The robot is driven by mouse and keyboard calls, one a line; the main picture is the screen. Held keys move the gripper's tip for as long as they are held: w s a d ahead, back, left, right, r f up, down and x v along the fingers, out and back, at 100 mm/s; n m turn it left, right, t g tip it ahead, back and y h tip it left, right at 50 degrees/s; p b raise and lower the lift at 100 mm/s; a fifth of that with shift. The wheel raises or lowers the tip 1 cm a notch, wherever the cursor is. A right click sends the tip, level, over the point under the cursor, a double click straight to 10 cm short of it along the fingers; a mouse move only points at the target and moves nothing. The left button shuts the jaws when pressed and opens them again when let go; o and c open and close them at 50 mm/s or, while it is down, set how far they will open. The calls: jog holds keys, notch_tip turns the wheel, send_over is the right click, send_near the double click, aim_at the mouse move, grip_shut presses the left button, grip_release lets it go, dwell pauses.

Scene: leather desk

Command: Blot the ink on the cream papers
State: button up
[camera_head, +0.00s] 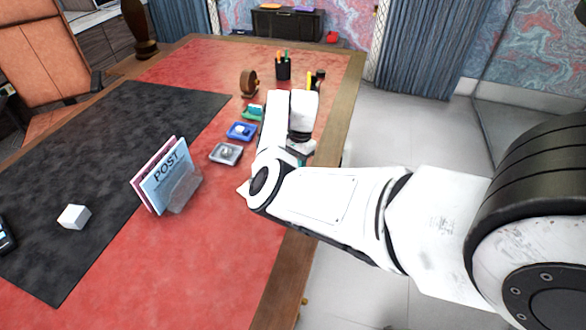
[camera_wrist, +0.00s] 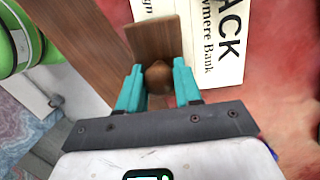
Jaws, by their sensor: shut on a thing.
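In the wrist view, my gripper (camera_wrist: 158,88) has its teal fingers on either side of a round brown knob and is shut on it. The knob tops a wooden blotter (camera_wrist: 153,42) with a flat rectangular body. A cream paper (camera_wrist: 205,70) with printed words, among them "ACK" and "Bank", lies beside and beyond the blotter, which overlaps part of it in this view. I cannot tell whether the blotter touches the paper. No ink mark can be made out. In the head view my arm hides the blotter and the papers.
The desk's wooden edge (camera_wrist: 75,35) runs close left of the blotter. In the head view, a letter holder (camera_head: 184,190), grey tray (camera_head: 226,154), blue tray (camera_head: 241,131), brown wheel-shaped object (camera_head: 249,83) and pen cup (camera_head: 283,69) stand on the red desktop.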

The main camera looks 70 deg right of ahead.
jog(key=shift+w+a+h+p, duration=0.1)
jog(key=shift+a+h+p, duration=0.3)
jog(key=shift+p, duration=0.3)
jog(key=shift+w+a+f+g+h+p, duration=0.1)
jog(key=shift+a+g+h+p, duration=0.25)
jog(key=shift+h, duration=0.25)
jog(key=shift+w+a+g+h+p, duration=0.25)
jog(key=shift+a+g+h, duration=0.2)
jog(key=shift+h, duration=0.55)
jog(key=shift+s+d+r, duration=0.2)
jog(key=shift+d, duration=0.1)
jog(key=shift+d+f+t+y+p, duration=0.15)
jog(key=shift+d+t+y+p, duration=0.2)
jog(key=shift+y, duration=0.65)
notch_tip(320, 180, up, 6)
jog(key=p, duration=0.5)
jog(key=shift+f, duration=0.15)
jog(key=shift+r, duration=1.2)
jog(key=shift+s+a, duration=0.1)
